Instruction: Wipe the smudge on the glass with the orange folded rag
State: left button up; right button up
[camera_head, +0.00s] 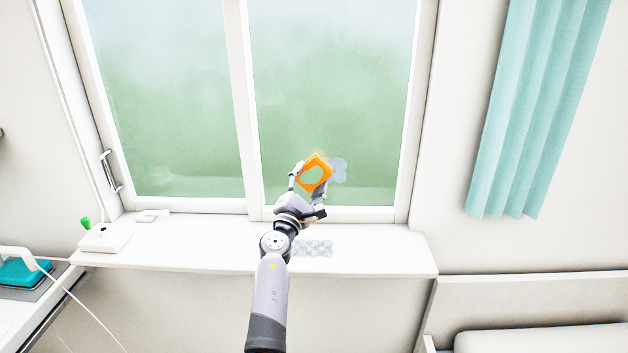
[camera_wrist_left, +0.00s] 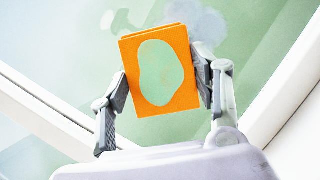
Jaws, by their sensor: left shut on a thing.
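My left gripper (camera_head: 311,180) is shut on the orange folded rag (camera_head: 320,160), in front of the lower right window pane. In the left wrist view the rag (camera_wrist_left: 190,85) stands upright between the two fingers, with a pale green oval on its face. The smudge (camera_head: 340,168) is a pale grey-blue blotch on the glass (camera_head: 335,90), just right of the rag. In the left wrist view the smudge (camera_wrist_left: 205,22) shows behind the rag's upper right corner, partly hidden. I cannot tell whether the rag touches the glass. My right gripper is not in view.
A white sill (camera_head: 380,250) runs below the window, with a textured grey patch (camera_head: 313,248) beside my arm. A white box (camera_head: 105,238) stands at its left end. A window handle (camera_head: 110,172) and a teal curtain (camera_head: 535,110) flank the window. The sill's right part is clear.

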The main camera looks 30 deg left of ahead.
aim_at(327, 178)
pick_arm(q)
jog(key=shift+w+a+b, duration=0.45)
jog(key=shift+w, duration=0.35)
jog(key=shift+w+d, duration=0.5)
jog(key=shift+d, duration=0.4)
jog(key=shift+w+d, duration=0.45)
jog(key=shift+d, duration=0.4)
jog(key=shift+w+d, duration=0.55)
jog(key=shift+d, duration=0.25)
jog(key=shift+w+d, duration=0.55)
jog(key=shift+d, duration=0.25)
jog(key=shift+s+a+r+p, duration=0.1)
jog(key=shift+s+a+p, duration=0.3)
jog(key=shift+a, duration=0.3)
jog(key=shift+s+a+p, duration=0.15)
jog(key=shift+s+a, duration=0.3)
jog(key=shift+a, duration=0.25)
jog(key=shift+s+a, duration=0.65)
jog(key=shift+a, duration=0.35)
jog(key=shift+s+a, duration=0.65)
jog(key=shift+a, duration=0.35)
jog(key=shift+d, duration=0.1)
